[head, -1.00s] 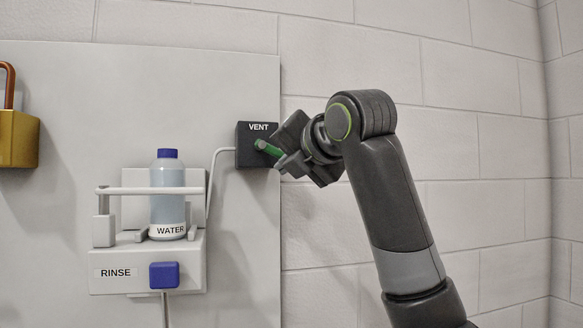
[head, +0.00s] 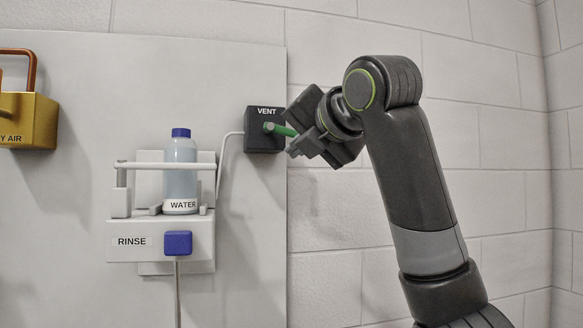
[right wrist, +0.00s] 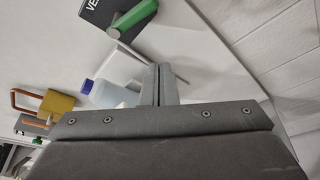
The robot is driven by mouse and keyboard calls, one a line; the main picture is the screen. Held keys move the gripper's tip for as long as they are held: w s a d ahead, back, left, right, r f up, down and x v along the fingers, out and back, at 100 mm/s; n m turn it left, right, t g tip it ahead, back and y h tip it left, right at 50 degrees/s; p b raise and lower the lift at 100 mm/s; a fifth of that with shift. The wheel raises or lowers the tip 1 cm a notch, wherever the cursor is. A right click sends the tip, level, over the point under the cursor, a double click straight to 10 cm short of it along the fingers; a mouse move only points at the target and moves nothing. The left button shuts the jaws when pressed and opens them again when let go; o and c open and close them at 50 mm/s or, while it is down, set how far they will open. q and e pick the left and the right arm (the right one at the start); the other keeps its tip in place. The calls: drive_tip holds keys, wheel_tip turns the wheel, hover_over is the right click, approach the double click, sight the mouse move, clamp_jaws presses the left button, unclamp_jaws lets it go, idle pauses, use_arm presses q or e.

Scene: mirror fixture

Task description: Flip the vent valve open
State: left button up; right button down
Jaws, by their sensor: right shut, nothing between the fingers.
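The vent valve is a dark box (head: 264,142) marked VENT at the right edge of the wall panel, with a green lever (head: 282,130). The lever points right and slightly down in the head view. My right gripper (head: 298,150) is just right of the box, close to the lever's free end; the head view does not settle whether they touch. In the right wrist view the gripper's fingers (right wrist: 164,84) are together and empty. The green lever (right wrist: 134,16) and part of the vent box (right wrist: 98,12) show beyond them, clear of the fingertips. My left gripper is out of view.
A yellow box (head: 38,125) is at the far left. Bare brick wall lies right of the panel.

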drive_tip(key=b+v, duration=0.1)
drive_tip(key=v, duration=0.3)
drive_tip(key=shift+s+a+r, duration=0.1)
drive_tip(key=shift+r, duration=0.1)
drive_tip(key=shift+w+f, duration=0.1)
drive_tip(key=shift+w, duration=0.1)
